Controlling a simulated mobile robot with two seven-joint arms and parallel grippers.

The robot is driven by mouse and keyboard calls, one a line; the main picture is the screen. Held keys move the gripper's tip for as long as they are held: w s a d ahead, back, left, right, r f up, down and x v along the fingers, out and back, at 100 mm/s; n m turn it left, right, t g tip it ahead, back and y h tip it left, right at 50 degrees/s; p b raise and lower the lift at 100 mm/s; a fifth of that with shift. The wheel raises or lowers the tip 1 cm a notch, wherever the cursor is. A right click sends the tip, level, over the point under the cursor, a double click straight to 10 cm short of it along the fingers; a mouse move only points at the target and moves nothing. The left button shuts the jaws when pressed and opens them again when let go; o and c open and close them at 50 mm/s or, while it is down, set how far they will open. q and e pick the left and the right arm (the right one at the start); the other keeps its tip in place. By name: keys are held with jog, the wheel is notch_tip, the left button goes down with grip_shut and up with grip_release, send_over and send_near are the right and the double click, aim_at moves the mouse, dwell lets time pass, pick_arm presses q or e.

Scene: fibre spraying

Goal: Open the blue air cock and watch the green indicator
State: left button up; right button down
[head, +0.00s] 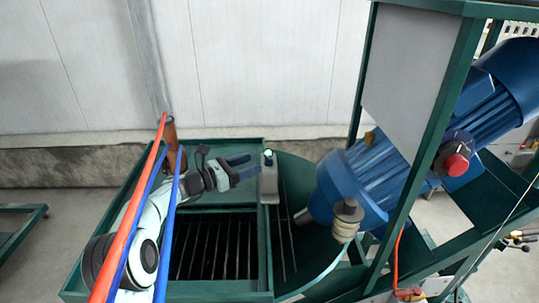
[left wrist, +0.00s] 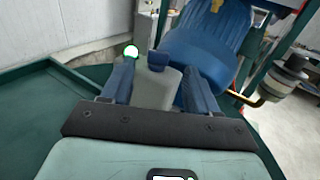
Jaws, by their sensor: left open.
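A small grey housing (head: 268,185) stands on the green frame in the head view. On its top are a small dark blue cock (head: 268,161) and a round indicator (head: 268,153), which looks white with a green edge. My left gripper (head: 254,165) is open just left of the housing, its blue fingers pointing at it. In the left wrist view the grey housing (left wrist: 155,90) and the blue cock (left wrist: 158,60) appear between the two spread fingers. The pale indicator (left wrist: 131,51) shows beside the left fingertip. Contact cannot be told. My right gripper is not in view.
A large blue motor (head: 370,180) lies tilted right of the housing, with a hose (head: 325,270) below it. A green post (head: 425,160) and a red button (head: 456,165) stand farther right. A slatted opening (head: 215,245) lies in front. A pale wall closes the back.

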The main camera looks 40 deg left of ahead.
aim_at(267, 158)
pick_arm(q)
jog(key=p+x, duration=0.1)
jog(key=x, duration=0.6)
jog(key=shift+w, duration=0.4)
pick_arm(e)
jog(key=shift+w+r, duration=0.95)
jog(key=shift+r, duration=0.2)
